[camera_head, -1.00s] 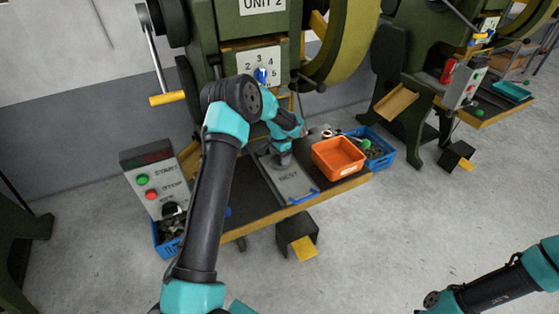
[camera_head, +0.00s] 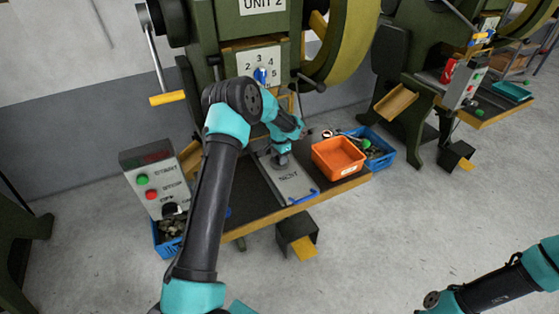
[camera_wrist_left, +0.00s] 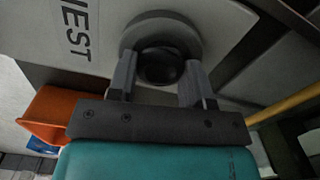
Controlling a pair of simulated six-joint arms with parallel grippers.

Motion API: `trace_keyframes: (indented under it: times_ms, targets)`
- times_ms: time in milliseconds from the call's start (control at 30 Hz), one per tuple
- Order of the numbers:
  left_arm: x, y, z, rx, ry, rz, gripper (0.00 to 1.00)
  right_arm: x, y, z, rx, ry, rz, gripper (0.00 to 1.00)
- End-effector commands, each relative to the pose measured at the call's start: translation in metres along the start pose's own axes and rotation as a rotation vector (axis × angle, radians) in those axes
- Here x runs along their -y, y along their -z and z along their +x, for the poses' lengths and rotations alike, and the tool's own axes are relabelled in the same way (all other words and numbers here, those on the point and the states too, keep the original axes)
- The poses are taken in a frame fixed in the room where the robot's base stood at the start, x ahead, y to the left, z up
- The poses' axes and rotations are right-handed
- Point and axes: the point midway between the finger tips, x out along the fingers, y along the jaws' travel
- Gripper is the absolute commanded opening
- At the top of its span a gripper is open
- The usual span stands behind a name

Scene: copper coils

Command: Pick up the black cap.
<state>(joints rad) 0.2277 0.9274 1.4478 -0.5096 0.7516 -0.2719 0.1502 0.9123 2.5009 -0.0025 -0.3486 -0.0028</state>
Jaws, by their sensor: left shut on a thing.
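The black cap (camera_wrist_left: 160,67) shows in the left wrist view as a round dark knob in front of a grey round disc (camera_wrist_left: 165,24). My left gripper (camera_wrist_left: 162,80) has one finger on each side of the cap and is shut on it. In the head view my left gripper (camera_head: 281,157) points down over the grey plate marked NEST (camera_head: 295,187), and the cap is too small and covered to make out there. Whether the cap is clear of the plate I cannot tell. My right gripper is out of view; only part of that arm shows at lower right.
An orange bin (camera_head: 338,158) stands right of the plate, with a blue crate (camera_head: 385,145) of parts behind it. A control box (camera_head: 155,183) and another blue crate (camera_head: 162,243) are at the left. The green press (camera_head: 235,50) rises behind the plate.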

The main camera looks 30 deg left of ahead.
Motion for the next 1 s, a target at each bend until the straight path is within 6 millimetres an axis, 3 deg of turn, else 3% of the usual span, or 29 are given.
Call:
trace_keyframes:
  times_ms: [167,533,800,1000]
  targets:
    - [0.000,0.000,0.000,0.000,0.000,0.000,0.22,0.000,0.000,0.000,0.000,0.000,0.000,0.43]
    - [0.000,0.000,-0.006,0.000,0.001,0.000,0.22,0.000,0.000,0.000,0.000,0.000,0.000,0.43]
    - [0.000,0.001,-0.036,-0.001,0.002,0.001,0.22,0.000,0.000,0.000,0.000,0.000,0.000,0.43]
    - [-0.020,-0.014,-0.038,0.002,0.000,0.001,0.22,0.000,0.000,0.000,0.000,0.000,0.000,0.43]
